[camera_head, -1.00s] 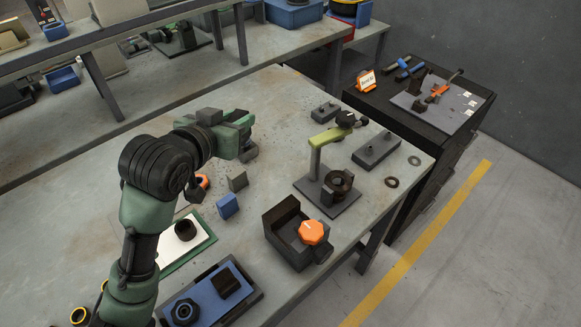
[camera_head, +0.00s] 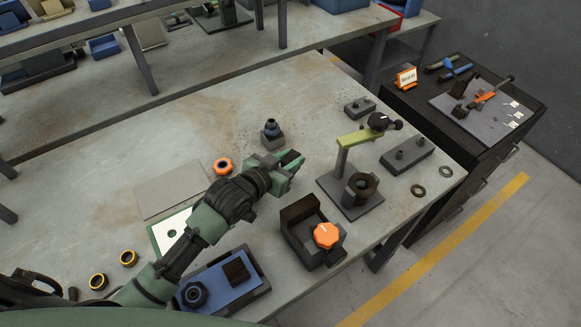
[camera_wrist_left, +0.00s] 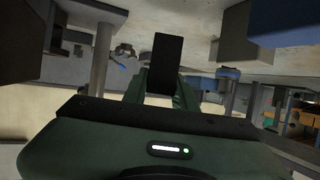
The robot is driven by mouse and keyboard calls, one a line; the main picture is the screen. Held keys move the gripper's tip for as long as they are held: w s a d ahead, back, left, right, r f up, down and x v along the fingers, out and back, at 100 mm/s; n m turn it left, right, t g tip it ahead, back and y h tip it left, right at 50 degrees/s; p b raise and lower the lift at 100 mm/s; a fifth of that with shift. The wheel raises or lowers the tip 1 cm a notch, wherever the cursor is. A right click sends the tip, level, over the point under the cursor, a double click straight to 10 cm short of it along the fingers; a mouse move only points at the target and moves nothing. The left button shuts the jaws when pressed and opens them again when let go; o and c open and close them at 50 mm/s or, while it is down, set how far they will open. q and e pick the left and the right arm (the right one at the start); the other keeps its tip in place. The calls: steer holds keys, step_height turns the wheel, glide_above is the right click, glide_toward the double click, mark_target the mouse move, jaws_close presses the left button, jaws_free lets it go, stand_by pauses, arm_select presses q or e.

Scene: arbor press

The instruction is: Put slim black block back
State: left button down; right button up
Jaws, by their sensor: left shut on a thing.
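The slim black block (camera_wrist_left: 166,65) stands out between the fingers of my left gripper (camera_wrist_left: 163,90) in the left wrist view. In the head view my left gripper (camera_head: 285,172) is shut on this dark block (camera_head: 292,158), over the middle of the bench, left of the green-armed press (camera_head: 345,160). The block looks clear of the bench top. The gripper and forearm hide the bench just beneath them. My right gripper is not in view.
A dark angled fixture with an orange knob (camera_head: 326,235) is to the right. A blue-topped tray (camera_head: 250,262) lies at the front. A grey block with a dark blue piece (camera_head: 272,135) stands behind the gripper. The bench (camera_head: 200,110) is clear at back left.

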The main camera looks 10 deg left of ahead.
arm_select(q)
steer(key=shift+f, duration=0.35)
step_height(320, 180, down, 2)
steer(key=shift+f, duration=0.55)
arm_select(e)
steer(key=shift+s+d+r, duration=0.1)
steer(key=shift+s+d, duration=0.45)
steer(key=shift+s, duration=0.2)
arm_select(q)
steer(key=shift+f, duration=0.1)
steer(key=shift+f, duration=0.15)
steer(key=c, duration=1.1)
jaws_free()
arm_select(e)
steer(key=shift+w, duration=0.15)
